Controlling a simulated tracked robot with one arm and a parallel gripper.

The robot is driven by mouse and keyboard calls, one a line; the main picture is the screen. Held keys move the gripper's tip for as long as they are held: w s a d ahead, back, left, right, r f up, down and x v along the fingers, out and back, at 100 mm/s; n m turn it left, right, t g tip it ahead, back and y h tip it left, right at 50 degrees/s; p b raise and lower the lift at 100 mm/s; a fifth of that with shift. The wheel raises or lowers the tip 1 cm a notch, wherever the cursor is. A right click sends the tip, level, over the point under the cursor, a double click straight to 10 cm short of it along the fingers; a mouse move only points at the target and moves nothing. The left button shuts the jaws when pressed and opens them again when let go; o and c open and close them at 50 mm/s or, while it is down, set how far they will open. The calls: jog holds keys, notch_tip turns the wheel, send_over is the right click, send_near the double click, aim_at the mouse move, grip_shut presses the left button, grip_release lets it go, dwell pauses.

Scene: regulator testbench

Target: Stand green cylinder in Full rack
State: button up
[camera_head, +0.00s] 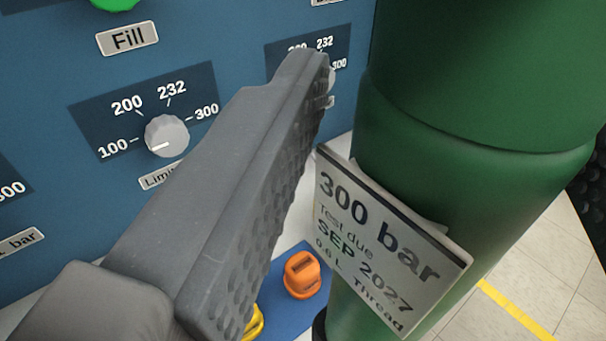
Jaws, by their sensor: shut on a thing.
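A large green cylinder (440,110) fills the right side of the view, tilted slightly in the picture. A white tag (385,245) on it reads "300 bar, Test due SEP 2027, 0.6 L, Thread". My gripper (455,140) is shut on the cylinder. Its left finger, grey with a dimpled pad, shows large at the centre, and only a dark dimpled edge of the other finger shows at the far right. The cylinder's top and bottom ends are outside the picture. No rack marked Full shows in this view.
An orange fitting (301,274) and a yellow one (254,322) are low beside the cylinder. Tiled floor (535,270) with a yellow line lies right.

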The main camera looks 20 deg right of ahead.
jog(key=shift+w+r, duration=0.1)
jog(key=shift+r, duration=0.05)
jog(key=w+p, duration=0.2)
jog(key=shift+a+r+p, duration=0.2)
jog(key=shift+a+p, duration=0.2)
jog(key=w+a+p, duration=0.2)
jog(key=w+a, duration=0.1)
jog(key=w, duration=0.5)
jog(key=w+a+p, duration=0.2)
jog(key=w+a, duration=0.1)
jog(key=w, duration=0.5)
notch_tip(320, 180, down, 8)
jog(key=shift+w+r+b, duration=0.2)
jog(key=shift+w+b, duration=0.05)
jog(key=shift+b, duration=0.05)
jog(key=o, duration=1.2)
jog(key=shift+s+a, duration=0.15)
